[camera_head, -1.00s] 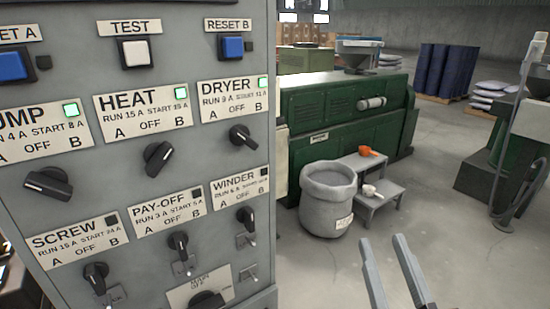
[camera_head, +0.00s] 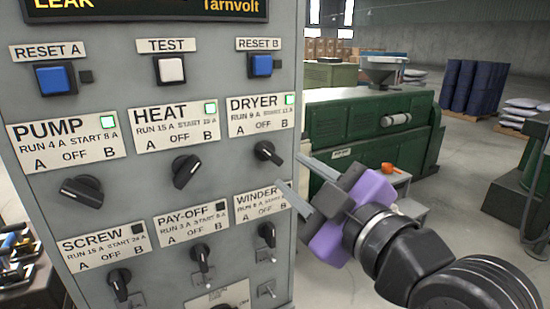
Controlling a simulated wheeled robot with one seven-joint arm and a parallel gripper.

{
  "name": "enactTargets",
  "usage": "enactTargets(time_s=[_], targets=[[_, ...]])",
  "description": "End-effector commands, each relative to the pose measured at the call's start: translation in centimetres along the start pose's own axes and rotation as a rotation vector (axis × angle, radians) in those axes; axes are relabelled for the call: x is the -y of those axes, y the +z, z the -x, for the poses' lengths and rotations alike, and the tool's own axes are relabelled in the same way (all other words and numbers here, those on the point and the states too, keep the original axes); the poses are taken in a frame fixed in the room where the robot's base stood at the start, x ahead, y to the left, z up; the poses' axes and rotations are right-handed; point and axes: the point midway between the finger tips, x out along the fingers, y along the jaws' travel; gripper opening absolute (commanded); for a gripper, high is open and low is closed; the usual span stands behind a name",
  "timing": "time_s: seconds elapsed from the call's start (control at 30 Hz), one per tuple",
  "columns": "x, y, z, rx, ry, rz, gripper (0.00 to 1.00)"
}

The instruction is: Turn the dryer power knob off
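The dryer power knob (camera_head: 267,152) is a black lever knob below the white DRYER label (camera_head: 259,116), on the right side of the grey panel. It is turned slantwise, from upper left to lower right, not upright. The small dryer lamp (camera_head: 289,99) is lit green. My gripper (camera_head: 289,171) is open and empty, with its two grey fingers spread just right of and below the dryer knob. A gap appears between the fingertips and the knob; I cannot tell the depth between them.
The heat knob (camera_head: 186,171) and pump knob (camera_head: 81,191) are to the left, both with lit lamps. The winder knob (camera_head: 267,235) is below, near the lower finger. A green machine (camera_head: 365,125) and a step stool stand behind my arm.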

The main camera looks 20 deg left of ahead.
Motion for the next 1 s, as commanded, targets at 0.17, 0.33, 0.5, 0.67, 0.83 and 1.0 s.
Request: enactTargets(time_s=[0.17,0.33,0.5,0.67,0.83,1.0], targets=[[-0.1,-0.2,-1.9,-0.001,0.0,0.005,0.35],[-0.2,-0.2,-4.6,-0.002,0.001,0.003,0.35],[-0.2,-0.1,-6.7,-0.001,0.003,0.002,0.35],[-0.1,-0.1,-7.5,-0.001,0.004,0.003,0.35],[-0.1,-0.1,-7.6,-0.001,0.006,0.003,0.35],[-0.1,0.0,-7.6,-0.001,0.005,0.003,0.2]])
